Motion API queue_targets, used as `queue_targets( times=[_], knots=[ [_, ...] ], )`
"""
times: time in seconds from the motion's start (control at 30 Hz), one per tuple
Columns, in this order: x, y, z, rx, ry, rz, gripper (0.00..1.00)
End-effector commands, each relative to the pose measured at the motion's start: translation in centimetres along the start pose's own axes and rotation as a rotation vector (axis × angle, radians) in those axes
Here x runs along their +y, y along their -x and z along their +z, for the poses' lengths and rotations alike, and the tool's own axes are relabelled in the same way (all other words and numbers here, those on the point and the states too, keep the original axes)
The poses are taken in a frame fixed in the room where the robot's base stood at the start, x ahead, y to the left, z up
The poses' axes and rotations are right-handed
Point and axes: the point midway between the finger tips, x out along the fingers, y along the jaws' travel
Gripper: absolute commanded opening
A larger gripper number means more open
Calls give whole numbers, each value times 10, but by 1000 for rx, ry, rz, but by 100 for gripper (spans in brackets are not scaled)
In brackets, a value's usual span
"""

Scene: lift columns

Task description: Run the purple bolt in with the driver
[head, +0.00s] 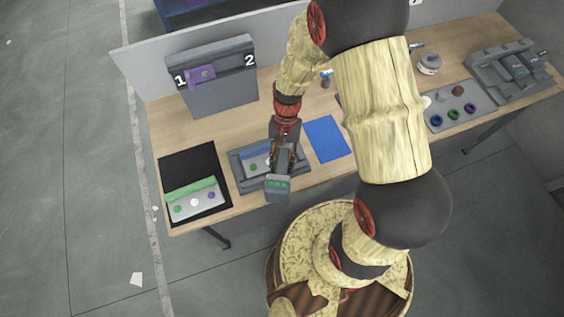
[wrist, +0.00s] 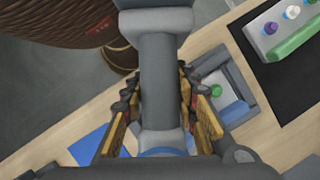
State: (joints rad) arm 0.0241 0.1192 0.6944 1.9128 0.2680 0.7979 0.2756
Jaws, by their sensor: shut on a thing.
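My gripper (head: 284,150) is shut on a grey driver (head: 278,187) above the front of the bench. In the wrist view the fingers (wrist: 160,125) stand on both sides of the driver's grey body (wrist: 159,80). Under them is a grey fixture (head: 240,179) holding a light plate. A green bolt head (head: 253,167) shows on that plate, also in the wrist view (wrist: 216,90); the driver and gripper hide its right part, so I cannot tell whether a purple bolt is there. A purple bolt head (head: 211,195) shows on another plate (head: 186,212), on the black mat.
The black mat (head: 190,165) lies left of the fixture, a blue sheet (head: 327,138) right. A grey stand (head: 222,95) marked 1 and 2 holds a purple piece (head: 201,75). A tray of coloured rings (head: 440,122) and a grey dock (head: 490,75) are far right.

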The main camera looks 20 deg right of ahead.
Motion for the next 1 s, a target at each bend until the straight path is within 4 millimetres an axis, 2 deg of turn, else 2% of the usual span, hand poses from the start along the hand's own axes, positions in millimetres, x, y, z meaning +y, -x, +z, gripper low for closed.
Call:
queue_targets(
  times=[1.0],
  knots=[
    [0, -7, -4, 1, 0, -1, 0]
  ],
)
